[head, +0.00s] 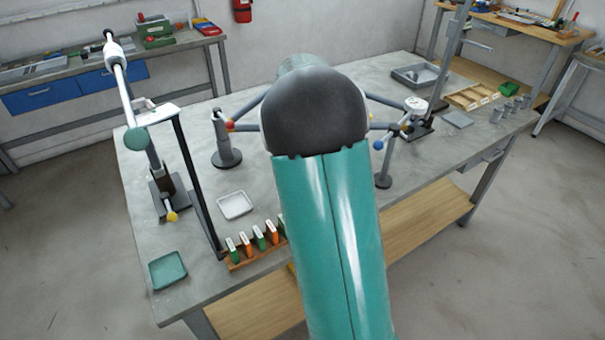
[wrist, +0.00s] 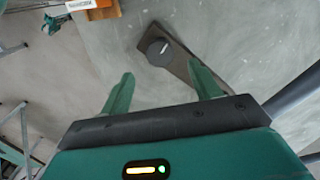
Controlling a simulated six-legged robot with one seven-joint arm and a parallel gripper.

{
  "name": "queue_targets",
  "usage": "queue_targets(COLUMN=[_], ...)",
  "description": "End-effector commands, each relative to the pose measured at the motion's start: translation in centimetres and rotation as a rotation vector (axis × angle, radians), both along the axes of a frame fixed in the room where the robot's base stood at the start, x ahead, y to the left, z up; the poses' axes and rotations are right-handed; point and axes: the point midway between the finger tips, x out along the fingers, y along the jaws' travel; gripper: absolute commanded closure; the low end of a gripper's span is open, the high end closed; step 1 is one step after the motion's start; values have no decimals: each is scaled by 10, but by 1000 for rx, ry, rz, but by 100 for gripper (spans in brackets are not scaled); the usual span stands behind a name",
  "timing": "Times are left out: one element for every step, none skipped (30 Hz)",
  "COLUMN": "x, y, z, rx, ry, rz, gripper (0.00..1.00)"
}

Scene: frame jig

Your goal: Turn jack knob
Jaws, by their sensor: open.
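In the wrist view, a dark round knob (wrist: 159,51) with a short white mark sits on a flat dark brown bar (wrist: 183,62) that runs diagonally over the grey table. It looks like the jack knob. My gripper (wrist: 162,84) is open, its two green fingers spread apart. The knob shows beyond the fingertips, between their lines, and neither finger appears to touch it. Nothing is between the fingers. In the head view my own arm covers the table's middle, and I cannot make out this knob or my gripper there.
The grey table (head: 190,285) bears a rack (head: 245,262) of green and orange pieces, a white tray (head: 234,205), a green tray (head: 167,270) and a post stand (head: 226,157). A tall clamp stand (head: 165,190) rises at left. A dark grey bar (wrist: 293,92) crosses the wrist view's right.

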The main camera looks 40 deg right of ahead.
Motion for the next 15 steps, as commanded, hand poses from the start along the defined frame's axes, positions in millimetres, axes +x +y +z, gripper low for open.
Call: queue_targets(x=[1,1,1,1,1,1,0,1,1,0,0,0,0,0,0], y=[0,0,0,0,0,0,0,0,0,0,0,0,0,0,0], z=[13,20,28,35,41,48,52,57,62,65,67,70,71,72,73], rx=[-1,-2,-1,-2,-1,-2,-1,-1,-1,-1,0,0,0,0,0], ry=[-4,-5,-4,-4,-4,-3,-2,-2,-2,-2,-1,-1,-1,-1,-1], rz=[0,0,0,1,1,1,1,1,1,1,0,0,0,0,0], gripper=[37,37,37,37,37,37,37,37,37,37,37,37,37,37,37])
